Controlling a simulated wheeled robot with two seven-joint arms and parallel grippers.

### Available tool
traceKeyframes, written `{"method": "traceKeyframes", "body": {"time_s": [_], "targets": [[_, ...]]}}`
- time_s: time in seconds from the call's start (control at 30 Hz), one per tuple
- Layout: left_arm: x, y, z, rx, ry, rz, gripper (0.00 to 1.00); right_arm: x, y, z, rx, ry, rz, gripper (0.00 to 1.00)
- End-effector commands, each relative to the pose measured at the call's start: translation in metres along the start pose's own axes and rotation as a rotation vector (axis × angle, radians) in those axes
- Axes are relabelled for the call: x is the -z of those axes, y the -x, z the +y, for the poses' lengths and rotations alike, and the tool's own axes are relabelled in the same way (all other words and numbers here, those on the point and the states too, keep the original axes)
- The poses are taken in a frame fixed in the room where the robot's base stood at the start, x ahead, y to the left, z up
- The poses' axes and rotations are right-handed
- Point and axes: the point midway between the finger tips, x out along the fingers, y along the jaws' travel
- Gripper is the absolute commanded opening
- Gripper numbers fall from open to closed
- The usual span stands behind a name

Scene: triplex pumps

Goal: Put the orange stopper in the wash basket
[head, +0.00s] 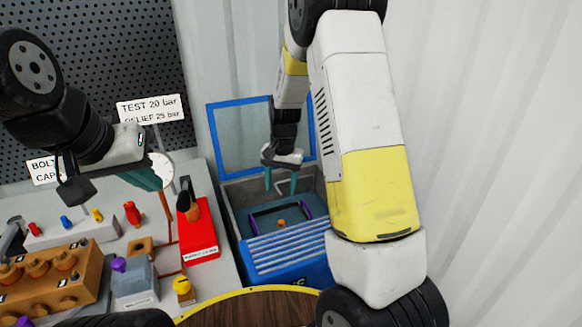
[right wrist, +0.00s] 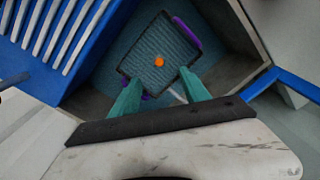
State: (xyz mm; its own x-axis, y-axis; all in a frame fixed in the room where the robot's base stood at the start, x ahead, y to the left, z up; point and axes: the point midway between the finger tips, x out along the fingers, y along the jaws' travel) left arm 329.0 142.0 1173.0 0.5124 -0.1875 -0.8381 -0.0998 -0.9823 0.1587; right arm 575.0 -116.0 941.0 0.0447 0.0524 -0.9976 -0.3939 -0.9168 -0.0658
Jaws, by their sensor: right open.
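The orange stopper (head: 281,223) lies in the wash basket (head: 262,211), a dark mesh tray with purple handles. The basket sits down inside a grey tub (head: 233,222). In the right wrist view the stopper (right wrist: 158,62) rests on the basket's mesh (right wrist: 140,65), apart from the fingers. My right gripper (head: 281,186) is open and empty above the basket, with its green fingertips (right wrist: 158,85) pointing down towards it. My left gripper (head: 155,178) is at the left above the bench, seen from the side; whether its jaws are open is not clear.
A blue ribbed board (head: 290,248) covers the tub's near part. A blue frame (head: 212,135) stands behind the tub. On the bench at left are a red block (head: 198,238), an orange pump block (head: 50,277), a grey block (head: 134,285) and a gauge (head: 161,167).

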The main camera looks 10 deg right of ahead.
Motion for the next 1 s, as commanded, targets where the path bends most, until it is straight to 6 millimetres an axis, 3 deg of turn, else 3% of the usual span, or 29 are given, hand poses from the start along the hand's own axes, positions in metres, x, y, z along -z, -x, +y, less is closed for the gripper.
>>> {"method": "traceKeyframes", "body": {"time_s": [0.03, 0.2, 0.5, 0.7, 0.83, 1.0], "targets": [[0.000, 0.000, 0.000, 0.000, 0.000, 0.000, 0.00, -0.005, 0.025, 0.003, 0.034, 0.013, 0.018, 0.54], [0.000, 0.000, 0.000, 0.000, 0.000, 0.000, 0.00, -0.035, 0.097, 0.016, 0.128, 0.088, 0.073, 0.54], [0.000, 0.000, 0.000, 0.000, 0.000, 0.000, 0.00, -0.105, 0.193, 0.052, 0.234, 0.247, 0.221, 0.54], [0.000, 0.000, 0.000, 0.000, 0.000, 0.000, 0.00, -0.159, 0.230, 0.079, 0.255, 0.355, 0.341, 0.54], [0.000, 0.000, 0.000, 0.000, 0.000, 0.000, 0.00, -0.187, 0.240, 0.094, 0.249, 0.412, 0.409, 0.54], [0.000, 0.000, 0.000, 0.000, 0.000, 0.000, 0.00, -0.207, 0.243, 0.104, 0.236, 0.454, 0.459, 0.54]]}}
